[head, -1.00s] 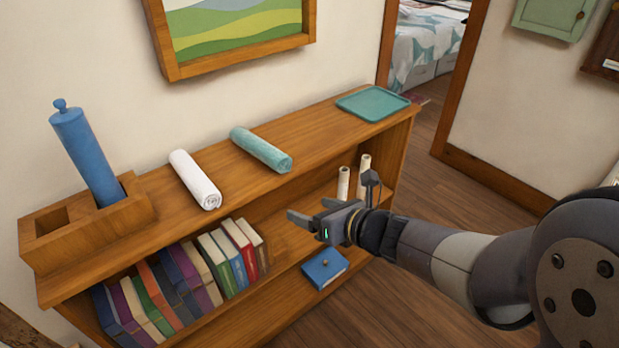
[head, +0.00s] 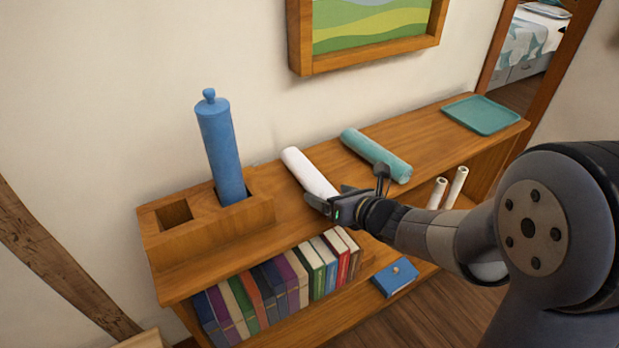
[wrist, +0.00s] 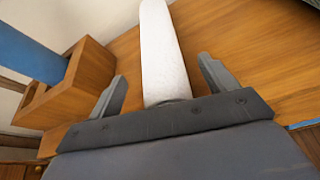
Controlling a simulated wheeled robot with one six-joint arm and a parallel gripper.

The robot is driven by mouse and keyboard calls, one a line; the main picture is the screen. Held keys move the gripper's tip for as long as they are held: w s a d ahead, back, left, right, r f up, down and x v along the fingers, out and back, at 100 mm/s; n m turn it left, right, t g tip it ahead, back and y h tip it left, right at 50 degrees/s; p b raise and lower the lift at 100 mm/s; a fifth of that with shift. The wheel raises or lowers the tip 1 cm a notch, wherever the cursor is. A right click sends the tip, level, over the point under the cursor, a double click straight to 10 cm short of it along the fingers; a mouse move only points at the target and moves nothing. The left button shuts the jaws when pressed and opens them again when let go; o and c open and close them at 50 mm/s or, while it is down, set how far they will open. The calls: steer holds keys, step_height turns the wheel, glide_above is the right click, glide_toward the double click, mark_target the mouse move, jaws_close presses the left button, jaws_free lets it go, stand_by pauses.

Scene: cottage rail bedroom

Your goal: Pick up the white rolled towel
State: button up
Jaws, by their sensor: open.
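The white rolled towel (head: 308,171) lies on the top of the wooden shelf, between a wooden holder and a teal rolled towel. My gripper (head: 330,195) is at the towel's near end in the head view and hides part of that end. In the wrist view the white towel (wrist: 160,55) runs away from me between the two spread fingers of my gripper (wrist: 165,80). The gripper is open, with a gap between each finger and the towel. I cannot tell how high the fingers are above the shelf.
A blue cylinder (head: 221,150) stands in the wooden holder (head: 165,250) to the left. The teal rolled towel (head: 375,153) lies close on the right. A teal tray (head: 485,115) is at the far right of the shelf top (head: 425,128).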

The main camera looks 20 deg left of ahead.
mark_target(310, 179)
steer(key=shift+p+x, duration=0.3)
steer(key=shift+x, duration=1.4)
steer(key=c, duration=1.1)
